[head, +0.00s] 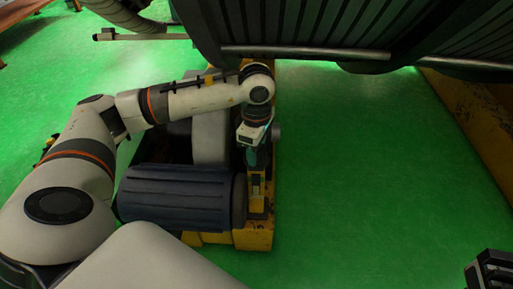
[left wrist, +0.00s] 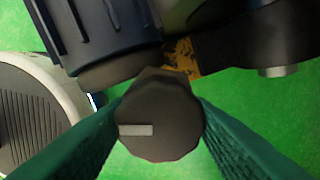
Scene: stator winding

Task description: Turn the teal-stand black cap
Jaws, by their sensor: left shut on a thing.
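The black cap (left wrist: 158,108) shows in the middle of the left wrist view, dark and many-sided, with a pale grey bar mark lying level on its left part. My left gripper (left wrist: 160,125) has one teal ribbed finger on each side of the cap and is shut on it. In the head view my left gripper (head: 257,150) reaches down over the yellow stand at the right end of the blue motor, and the cap cannot be made out there. I cannot make out a teal stand. My right gripper (head: 490,272) shows only as a dark part at the lower right corner.
A dark blue ribbed motor (head: 175,197) lies just left of the left gripper on a yellow base (head: 252,238). A large dark ribbed machine (head: 300,30) spans the top. Another yellow base (head: 478,115) stands at right. The green floor (head: 365,180) between is clear.

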